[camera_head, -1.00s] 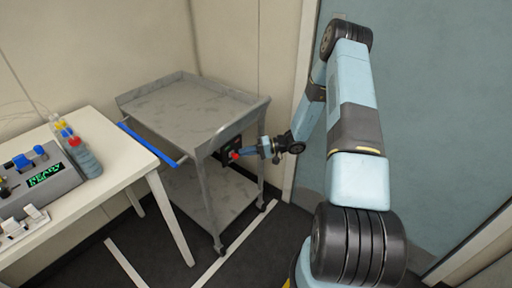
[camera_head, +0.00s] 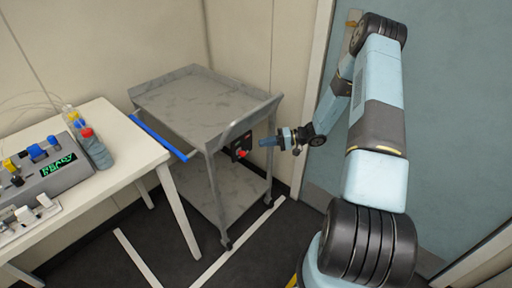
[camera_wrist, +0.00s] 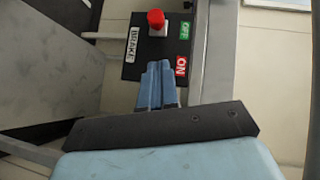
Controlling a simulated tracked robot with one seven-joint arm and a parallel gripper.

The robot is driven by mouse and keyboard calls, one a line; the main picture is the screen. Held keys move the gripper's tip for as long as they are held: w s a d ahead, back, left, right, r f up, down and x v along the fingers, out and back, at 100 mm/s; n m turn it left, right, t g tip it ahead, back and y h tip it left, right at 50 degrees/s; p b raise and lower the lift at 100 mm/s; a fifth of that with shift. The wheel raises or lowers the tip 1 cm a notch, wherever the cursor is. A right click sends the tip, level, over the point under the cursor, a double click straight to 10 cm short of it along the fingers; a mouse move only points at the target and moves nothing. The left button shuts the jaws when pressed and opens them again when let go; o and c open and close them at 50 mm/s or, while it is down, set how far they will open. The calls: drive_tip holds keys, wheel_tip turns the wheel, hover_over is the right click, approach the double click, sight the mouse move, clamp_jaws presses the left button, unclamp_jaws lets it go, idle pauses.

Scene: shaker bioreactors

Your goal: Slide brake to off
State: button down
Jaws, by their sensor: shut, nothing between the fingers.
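The brake panel (camera_wrist: 130,70) is a black plate with a BRAKE label, a green OFF label (camera_wrist: 185,30) and a red ON label (camera_wrist: 181,65). Its red knob (camera_wrist: 156,20) sits at the OFF end, beside the green label, in the wrist view. The knob (camera_head: 241,154) also shows on the cart's side in the head view. My gripper (camera_wrist: 158,68) is shut and empty, with its tips over the panel near the ON level. In the head view my gripper (camera_head: 263,142) is just right of the knob, apart from it.
The panel is on a grey metal cart (camera_head: 203,98) with a blue handle (camera_head: 158,138). A white table (camera_head: 128,145) at left holds a grey device (camera_head: 50,178) and bottles (camera_head: 92,148). A wall and a blue-grey door (camera_head: 450,100) stand close behind my arm.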

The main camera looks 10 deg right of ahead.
drive_tip(key=v, duration=0.7)
drive_tip(key=shift+d, duration=0.2)
drive_tip(key=shift+r, duration=0.15)
drive_tip(key=s+a+r+n+g+h, duration=0.1)
drive_tip(key=s+a+r+h, duration=0.2)
drive_tip(key=r, duration=0.6)
drive_tip(key=s+a+r+g+h, duration=0.1)
drive_tip(key=s+r+g+h, duration=0.15)
drive_tip(key=s+r, duration=0.45)
drive_tip(key=s+a+r+n+g+h, duration=0.15)
drive_tip(key=r+h, duration=0.25)
drive_tip(key=r, duration=0.6)
drive_tip(key=s+r+m+t+h, duration=0.1)
drive_tip(key=s+r+t+h, duration=0.2)
drive_tip(key=s+r, duration=0.4)
drive_tip(key=s+r+m+t+h, duration=0.1)
drive_tip(key=s+r+t+h, duration=0.2)
drive_tip(key=s+r, duration=0.5)
drive_tip(key=s+t, duration=0.1)
drive_tip(key=s, duration=0.6)
drive_tip(key=shift+m+t, duration=0.35)
drive_tip(key=shift+t, duration=0.05)
